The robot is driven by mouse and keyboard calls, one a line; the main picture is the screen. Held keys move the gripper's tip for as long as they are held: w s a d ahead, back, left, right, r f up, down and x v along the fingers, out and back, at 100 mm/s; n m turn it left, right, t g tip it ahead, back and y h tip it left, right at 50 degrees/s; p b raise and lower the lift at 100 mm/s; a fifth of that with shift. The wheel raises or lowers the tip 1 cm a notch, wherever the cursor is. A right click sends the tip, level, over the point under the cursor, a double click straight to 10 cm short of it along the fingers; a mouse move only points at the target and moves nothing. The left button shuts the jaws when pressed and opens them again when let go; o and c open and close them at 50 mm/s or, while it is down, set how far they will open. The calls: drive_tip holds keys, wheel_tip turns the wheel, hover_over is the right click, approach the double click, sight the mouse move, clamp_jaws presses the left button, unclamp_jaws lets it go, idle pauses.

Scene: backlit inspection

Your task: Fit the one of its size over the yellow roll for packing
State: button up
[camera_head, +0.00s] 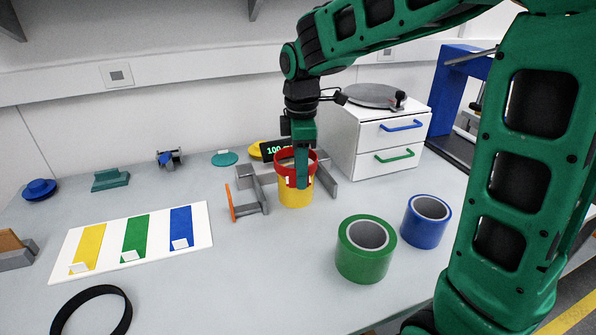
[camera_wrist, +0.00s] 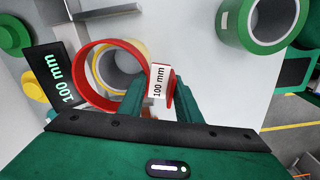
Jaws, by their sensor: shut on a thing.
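My gripper (camera_head: 303,178) is shut on the wall of a red ring (camera_head: 283,173), which bears a white tag reading 100 mm. The yellow roll (camera_head: 294,198) stands upright on the table directly below the ring. In the wrist view, my gripper (camera_wrist: 157,98) pinches the red ring (camera_wrist: 84,92) at its tagged side. The yellow roll (camera_wrist: 142,53) shows behind the ring there, partly hidden and somewhat off its centre. I cannot tell whether the ring is around the roll's top or just above it. A black ring (camera_head: 63,311) lies at the table's front left.
A green roll (camera_head: 362,263) and a blue roll (camera_head: 427,222) stand to the right. A display reading 100 mm (camera_wrist: 60,79) and grey metal fixtures (camera_head: 251,190) are close to the yellow roll. A white drawer unit (camera_head: 350,149) stands behind. A white board with colour strips (camera_head: 59,265) lies left.

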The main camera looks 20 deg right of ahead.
drive_tip(key=shift+f, duration=0.75)
idle(1.7)
drive_tip(key=shift+r, duration=0.65)
drive_tip(key=shift+a+f, duration=0.1)
drive_tip(key=shift+f, duration=0.7)
idle(0.5)
drive_tip(key=shift+r, duration=0.15)
idle(0.4)
drive_tip(key=shift+d, duration=0.2)
idle(0.5)
drive_tip(key=shift+f, duration=0.2)
idle(0.4)
drive_tip(key=shift+r, duration=0.2)
idle(0.4)
